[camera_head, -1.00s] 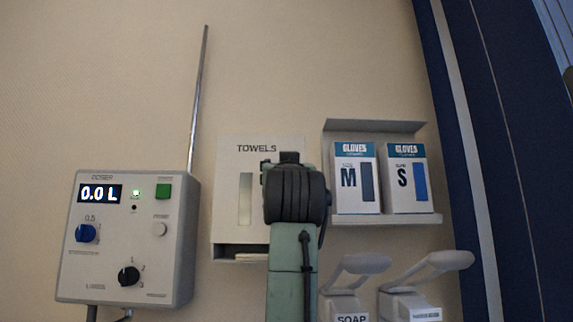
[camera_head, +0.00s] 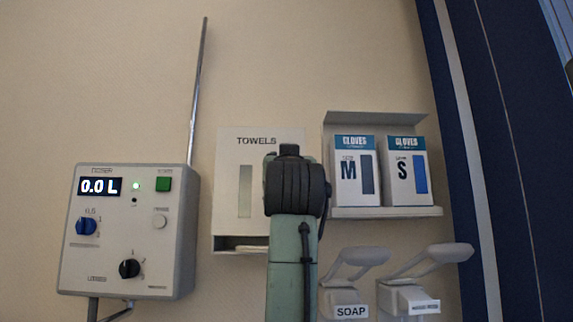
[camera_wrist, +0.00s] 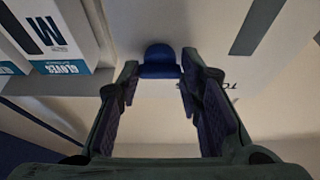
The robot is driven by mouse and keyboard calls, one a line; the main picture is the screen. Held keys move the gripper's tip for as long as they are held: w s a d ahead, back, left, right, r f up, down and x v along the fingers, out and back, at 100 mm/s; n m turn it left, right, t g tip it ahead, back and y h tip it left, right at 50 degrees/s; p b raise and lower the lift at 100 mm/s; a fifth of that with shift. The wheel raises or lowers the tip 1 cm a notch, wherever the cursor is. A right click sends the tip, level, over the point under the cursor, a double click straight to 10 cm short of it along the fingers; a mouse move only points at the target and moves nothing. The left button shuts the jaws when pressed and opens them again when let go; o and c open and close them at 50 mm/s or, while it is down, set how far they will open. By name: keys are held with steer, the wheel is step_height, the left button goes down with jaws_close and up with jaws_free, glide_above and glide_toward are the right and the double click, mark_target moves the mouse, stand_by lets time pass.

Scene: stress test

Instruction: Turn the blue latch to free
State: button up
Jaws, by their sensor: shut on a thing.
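The blue latch (camera_wrist: 160,62) shows in the wrist view as a small, rounded blue piece against a pale surface. It lies between the fingertips of my gripper (camera_wrist: 159,78), which is shut on it. The latch's mount is hard to make out in the dim wrist view. In the head view my arm stands in front of the right part of the white TOWELS dispenser (camera_head: 228,190), and hides the latch and my fingertips.
Left is a doser box (camera_head: 110,210) with a blue knob (camera_head: 86,227), black knob (camera_head: 129,268) and a display reading 0.0 L. A thin rod (camera_head: 198,95) rises behind it. To the right are a glove shelf (camera_head: 385,212), soap dispensers (camera_head: 345,298) and a dark blue curtain (camera_head: 510,150).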

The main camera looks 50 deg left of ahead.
steer(key=shift+n, duration=0.5)
steer(key=n+g, duration=0.3)
steer(key=n, duration=0.4)
steer(key=n+g, duration=0.3)
steer(key=n, duration=0.4)
steer(key=r+n+g, duration=0.1)
steer(key=n+g, duration=0.2)
steer(key=n, duration=0.4)
steer(key=shift+w+d, duration=0.3)
steer(key=shift+n, duration=0.4)
steer(key=o, duration=1.2)
steer(key=shift+c, duration=0.2)
